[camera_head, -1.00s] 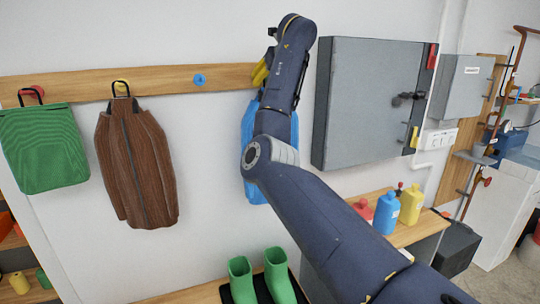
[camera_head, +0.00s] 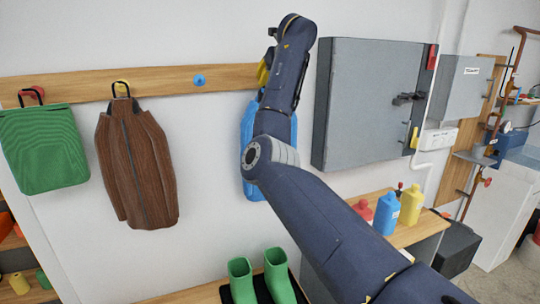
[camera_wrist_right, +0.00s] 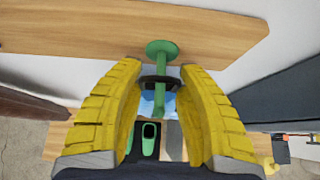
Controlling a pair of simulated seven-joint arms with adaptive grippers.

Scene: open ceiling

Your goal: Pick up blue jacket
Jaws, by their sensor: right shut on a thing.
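The blue jacket (camera_head: 249,150) hangs against the wall, mostly hidden behind my right arm in the head view. A small part of the jacket (camera_wrist_right: 149,104) shows below the fingers in the right wrist view. Its black hanging loop (camera_wrist_right: 160,83) is around the green hook (camera_wrist_right: 162,52). My right gripper (camera_wrist_right: 160,76) has its yellow fingers on both sides of the loop and is shut on it. In the head view only a bit of the right gripper's yellow finger (camera_head: 263,73) shows beside the arm. My left gripper is not in view.
A wooden rail (camera_head: 155,80) holds a green cloth item (camera_head: 45,150), a brown jacket (camera_head: 137,165) and an empty blue hook (camera_head: 199,80). A grey cabinet (camera_head: 365,105) stands out just right of my arm. Green boots (camera_head: 278,275) and several bottles (camera_head: 387,213) are below.

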